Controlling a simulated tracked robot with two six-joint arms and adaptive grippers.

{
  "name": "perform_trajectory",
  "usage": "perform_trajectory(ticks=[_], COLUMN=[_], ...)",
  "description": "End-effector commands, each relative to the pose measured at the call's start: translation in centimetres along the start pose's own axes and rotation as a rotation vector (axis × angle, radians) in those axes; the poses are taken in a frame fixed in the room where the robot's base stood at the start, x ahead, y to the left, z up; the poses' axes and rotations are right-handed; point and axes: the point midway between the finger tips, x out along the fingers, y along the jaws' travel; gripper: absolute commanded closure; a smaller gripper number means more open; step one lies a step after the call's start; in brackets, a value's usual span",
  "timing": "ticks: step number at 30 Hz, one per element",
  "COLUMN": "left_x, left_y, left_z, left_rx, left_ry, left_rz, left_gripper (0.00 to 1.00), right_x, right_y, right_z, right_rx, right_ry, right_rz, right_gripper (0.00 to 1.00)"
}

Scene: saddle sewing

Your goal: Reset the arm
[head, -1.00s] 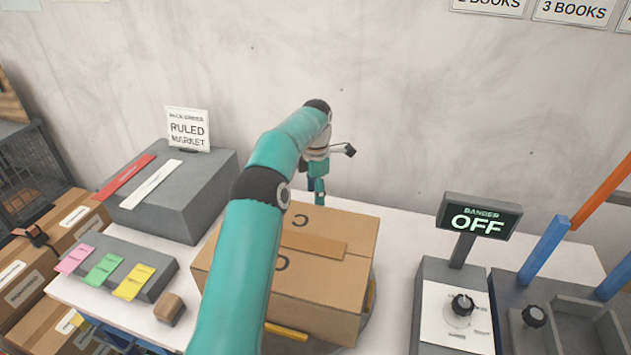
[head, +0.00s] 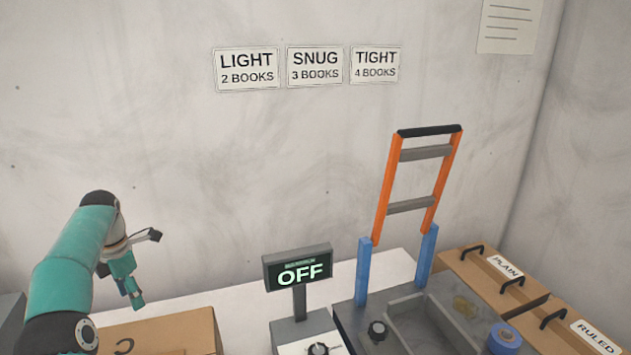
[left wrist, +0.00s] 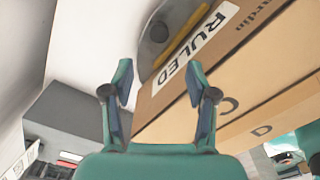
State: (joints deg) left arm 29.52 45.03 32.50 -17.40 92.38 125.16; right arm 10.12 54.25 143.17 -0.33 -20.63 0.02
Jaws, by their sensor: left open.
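My left arm comes in from the left in the head view. My left gripper (head: 130,290) hangs above and behind a cardboard box (head: 165,335) at the lower left, of which only the top part shows. In the left wrist view the left gripper (left wrist: 160,108) is open, with nothing between its fingers. The same box (left wrist: 270,60) lies beyond and to the right of the fingers there, with a white label reading RULED (left wrist: 195,45).
A display reading OFF (head: 298,270) stands on a post at centre, beside a grey tray unit (head: 425,310) with an orange and blue frame (head: 385,190). Boxes marked PLAIN (head: 470,268) and RULED (head: 575,320) are at right. Wall signs hang above. White table shows behind the display.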

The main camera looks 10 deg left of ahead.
Motion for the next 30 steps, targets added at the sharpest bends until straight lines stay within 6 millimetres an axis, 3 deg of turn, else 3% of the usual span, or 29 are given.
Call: perform_trajectory(ticks=[8,21,30], left_x=[2.3,9.9,11.6], left_y=[0.0,0.1,0.1], left_z=[0.0,0.1,0.1], left_rx=[0.0,0.0,-0.001], left_ry=[0.001,0.0,-0.002], left_rz=[-0.002,0.0,0.003], left_gripper=[0.42,0.42,0.42], right_x=[0.0,0.0,0.0], right_y=[0.0,0.0,0.0], right_z=[0.0,0.0,0.0], right_rx=[0.0,0.0,0.0], right_ry=[0.0,0.0,0.0], right_rz=[0.0,0.0,0.0], right_gripper=[0.0,0.0,0.0])
